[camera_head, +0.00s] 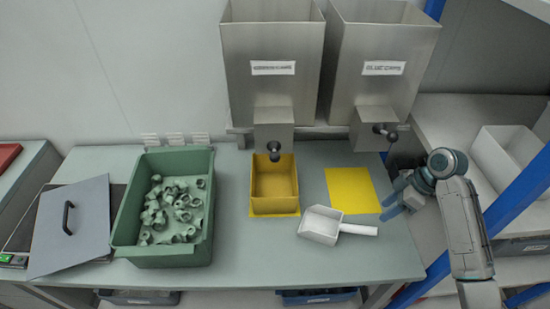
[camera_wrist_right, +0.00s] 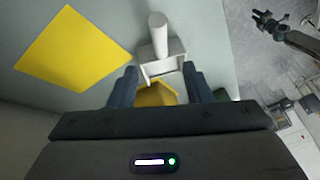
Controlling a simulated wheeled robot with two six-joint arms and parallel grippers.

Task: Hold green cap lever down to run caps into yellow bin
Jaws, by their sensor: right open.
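The green cap lever (camera_head: 275,153) is a dark knob on the spout of the left steel hopper (camera_head: 271,85), whose label is blurred. The yellow bin (camera_head: 274,206) stands on the table below that spout and looks empty inside. My right gripper (camera_head: 394,202) is open and empty over the right side of the table, to the right of the yellow mat and well apart from the lever. In the right wrist view, part of the yellow bin (camera_wrist_right: 155,94) shows between the open fingers (camera_wrist_right: 160,86), beyond the white scoop.
A white scoop (camera_head: 321,224) lies right of the bin, near a flat yellow mat (camera_head: 352,190). The right hopper (camera_head: 381,60), labelled blue caps, has its own knob (camera_head: 387,132). A green crate (camera_head: 160,256) holding several grey-green parts stands left. A blue post (camera_head: 520,190) rises at right.

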